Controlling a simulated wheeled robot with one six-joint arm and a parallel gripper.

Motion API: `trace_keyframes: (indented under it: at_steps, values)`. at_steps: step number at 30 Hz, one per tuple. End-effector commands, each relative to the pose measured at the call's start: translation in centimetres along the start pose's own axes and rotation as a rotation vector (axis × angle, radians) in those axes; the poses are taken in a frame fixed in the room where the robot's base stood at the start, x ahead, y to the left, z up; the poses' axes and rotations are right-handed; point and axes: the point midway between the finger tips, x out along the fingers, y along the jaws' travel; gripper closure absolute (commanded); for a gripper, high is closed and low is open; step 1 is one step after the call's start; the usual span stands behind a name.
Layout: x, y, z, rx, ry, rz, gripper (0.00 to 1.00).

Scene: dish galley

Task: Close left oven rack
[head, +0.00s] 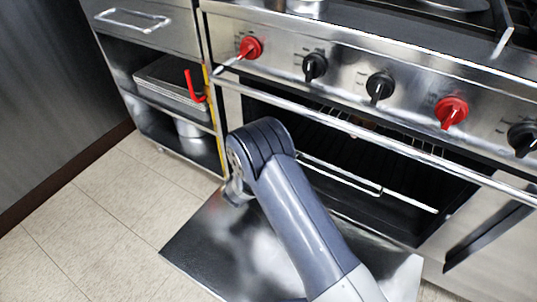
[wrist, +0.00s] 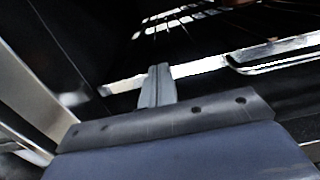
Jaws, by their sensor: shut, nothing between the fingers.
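The left oven stands open, with its door (head: 215,248) folded down near the floor. Inside the dark cavity, a rack's pale front bar (head: 405,200) runs across the opening. In the wrist view a bright bar (wrist: 200,70) crosses behind the fingers, with thin wires (wrist: 170,20) further in. My gripper (wrist: 158,72) is shut and empty, its fingers overlapping the bar in the picture. I cannot tell whether they touch it. In the head view my arm covers part of the door and cavity, and the fingertips are hidden.
A long oven rail (head: 350,127) runs above the opening, under red and black knobs (head: 380,86). To the left is an open shelf unit with trays (head: 165,85), a pot (head: 193,135) and a red hooked item (head: 193,88). The tiled floor (head: 105,215) at left is clear.

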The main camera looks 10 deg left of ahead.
Motion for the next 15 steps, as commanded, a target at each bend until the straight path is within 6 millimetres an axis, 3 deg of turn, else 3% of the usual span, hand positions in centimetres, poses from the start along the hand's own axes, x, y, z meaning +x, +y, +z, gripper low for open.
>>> trace_keyframes:
  at_steps: [15]
  values:
    - [0.75, -0.01, 0.21, 0.005, -0.002, -0.003, 1.0]
